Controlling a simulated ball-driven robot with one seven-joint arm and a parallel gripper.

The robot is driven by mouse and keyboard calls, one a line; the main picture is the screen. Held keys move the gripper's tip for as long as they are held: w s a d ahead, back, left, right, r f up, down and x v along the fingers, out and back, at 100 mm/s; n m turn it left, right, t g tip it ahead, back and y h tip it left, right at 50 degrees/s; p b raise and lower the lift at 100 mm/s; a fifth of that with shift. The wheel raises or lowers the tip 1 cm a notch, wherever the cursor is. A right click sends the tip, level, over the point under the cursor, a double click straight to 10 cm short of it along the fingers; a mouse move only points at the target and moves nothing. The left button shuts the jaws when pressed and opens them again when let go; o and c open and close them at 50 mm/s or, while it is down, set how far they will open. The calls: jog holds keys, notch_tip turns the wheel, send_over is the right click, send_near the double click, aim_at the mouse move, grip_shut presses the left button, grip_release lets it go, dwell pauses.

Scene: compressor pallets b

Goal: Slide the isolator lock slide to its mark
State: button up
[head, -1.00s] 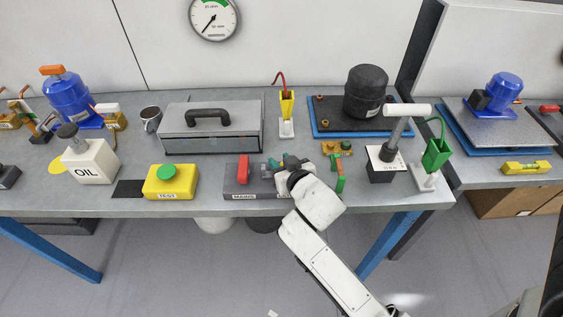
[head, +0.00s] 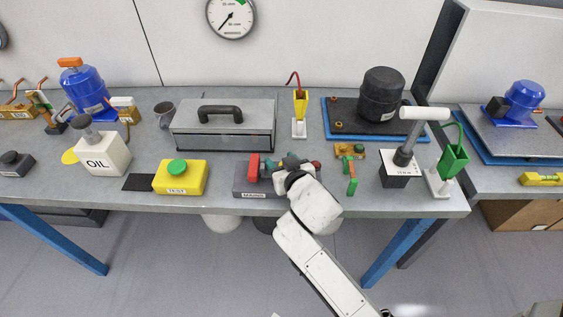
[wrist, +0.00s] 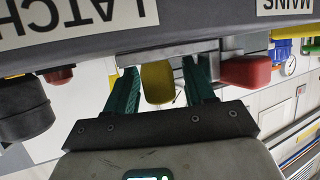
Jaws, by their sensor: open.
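The dark isolator box (head: 241,190) with a MAINS label sits at the front edge of the bench, with a red handle (head: 253,168) upright on it. In the wrist view the box (wrist: 90,32) appears upside down, with LATCH and MAINS labels. A grey metal rail (wrist: 150,57) runs along it. A yellow knob, apparently the lock slide (wrist: 157,80), shows between my green fingers. My gripper (head: 272,166) is open, over the box just right of the red handle; in the wrist view the fingers (wrist: 163,92) straddle the knob. Contact and the mark cannot be made out.
The red handle (wrist: 245,70) is close beside one finger. A dark round knob (wrist: 25,112) lies on the other side. The yellow TEST box (head: 180,184) stands left, the grey toolbox (head: 225,137) behind, and a small green-handled valve (head: 351,180) right.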

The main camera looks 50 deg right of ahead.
jog(key=b+v, duration=0.1)
jog(key=v, duration=0.9)
jog(key=shift+s+a, duration=0.25)
jog(key=shift+s, duration=0.05)
